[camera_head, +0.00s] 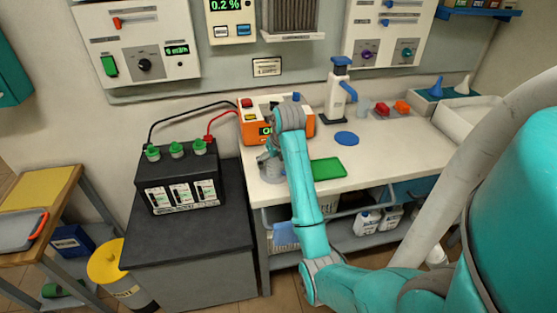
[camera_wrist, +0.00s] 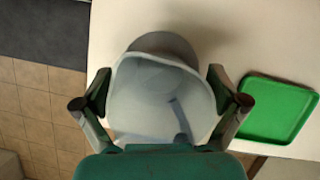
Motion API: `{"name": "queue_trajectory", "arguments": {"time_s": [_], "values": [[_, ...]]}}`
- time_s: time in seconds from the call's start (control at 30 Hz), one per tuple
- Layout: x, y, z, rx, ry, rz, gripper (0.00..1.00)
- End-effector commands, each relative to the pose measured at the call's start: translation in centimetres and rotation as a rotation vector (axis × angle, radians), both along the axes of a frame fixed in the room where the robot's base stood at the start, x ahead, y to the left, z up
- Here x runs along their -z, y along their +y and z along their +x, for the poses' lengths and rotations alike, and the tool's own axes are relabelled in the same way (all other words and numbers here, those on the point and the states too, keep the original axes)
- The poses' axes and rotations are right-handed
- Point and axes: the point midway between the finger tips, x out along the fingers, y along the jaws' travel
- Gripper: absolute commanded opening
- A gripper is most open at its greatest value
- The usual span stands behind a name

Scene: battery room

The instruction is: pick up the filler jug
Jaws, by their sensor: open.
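The filler jug (camera_wrist: 160,95) is a pale, translucent grey vessel seen from above in the wrist view, with its wide mouth towards the camera. It stands on the white worktop close to the front edge. My gripper (camera_wrist: 161,103) is open, with one finger on each side of the jug; I cannot tell whether either finger touches it. In the head view the jug (camera_head: 269,168) shows only in part, left of my teal arm, and my wrist covers much of it.
A green tray (camera_wrist: 278,108) lies right of the jug. An orange charger (camera_head: 250,133) stands behind it, and a blue disc (camera_head: 347,138) and blue-topped dispenser (camera_head: 338,92) are further right. A black battery (camera_head: 181,180) sits on the dark stand at left.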

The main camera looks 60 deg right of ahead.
Motion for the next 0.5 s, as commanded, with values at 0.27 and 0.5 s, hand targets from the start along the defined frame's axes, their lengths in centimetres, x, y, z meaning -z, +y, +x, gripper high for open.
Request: {"name": "queue_trajectory", "arguments": {"time_s": [0.27,0.5], "values": [[0.02,0.02,0.02,0.000,-0.001,-0.001,0.84],[0.05,0.02,0.01,0.000,0.000,0.000,0.43]]}}
